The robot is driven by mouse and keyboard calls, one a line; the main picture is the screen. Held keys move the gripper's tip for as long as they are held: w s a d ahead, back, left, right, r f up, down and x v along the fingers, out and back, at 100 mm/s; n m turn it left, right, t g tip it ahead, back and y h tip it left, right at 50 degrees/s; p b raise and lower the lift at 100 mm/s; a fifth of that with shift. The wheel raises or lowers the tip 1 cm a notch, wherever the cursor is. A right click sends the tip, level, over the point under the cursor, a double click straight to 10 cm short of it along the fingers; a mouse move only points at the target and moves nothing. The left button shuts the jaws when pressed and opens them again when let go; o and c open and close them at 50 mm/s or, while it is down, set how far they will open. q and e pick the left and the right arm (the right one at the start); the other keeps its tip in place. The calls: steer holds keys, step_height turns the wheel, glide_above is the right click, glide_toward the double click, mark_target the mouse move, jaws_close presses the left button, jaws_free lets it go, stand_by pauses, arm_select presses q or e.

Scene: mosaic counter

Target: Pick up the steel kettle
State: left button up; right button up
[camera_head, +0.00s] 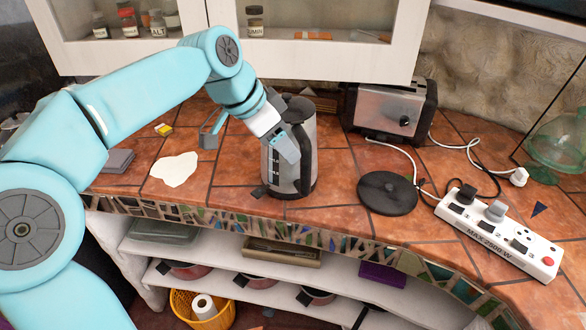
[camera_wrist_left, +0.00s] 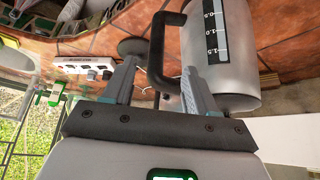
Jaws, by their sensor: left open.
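The steel kettle (camera_head: 275,172) stands upright on the tiled counter, with a black lid and black handle. In the left wrist view the kettle (camera_wrist_left: 238,60) fills the upper right, with its level scale and handle showing. My left gripper (camera_head: 284,146) is at the kettle's upper side, partly covering it in the head view. In the left wrist view the fingers of my left gripper (camera_wrist_left: 158,82) are apart, with the handle's lower end between them; I cannot tell whether they touch it. My right gripper is not in view.
A toaster (camera_head: 392,108) stands behind right. A black round base (camera_head: 387,193) and a white power strip (camera_head: 500,235) with cables lie right of the kettle. A white patch (camera_head: 175,169) and grey slab (camera_head: 118,161) lie left. The cabinet (camera_head: 320,62) overhangs the counter's back.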

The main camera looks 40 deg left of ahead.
mark_target(301, 164)
arm_select(q)
steer(key=x, duration=0.7)
steer(key=shift+d, duration=0.2)
steer(key=shift+c, duration=0.3)
jaws_close()
steer(key=shift+r, duration=0.1)
stand_by(0.7)
steer(key=shift+w+a+r, duration=0.1)
steer(key=shift+w+r, duration=0.05)
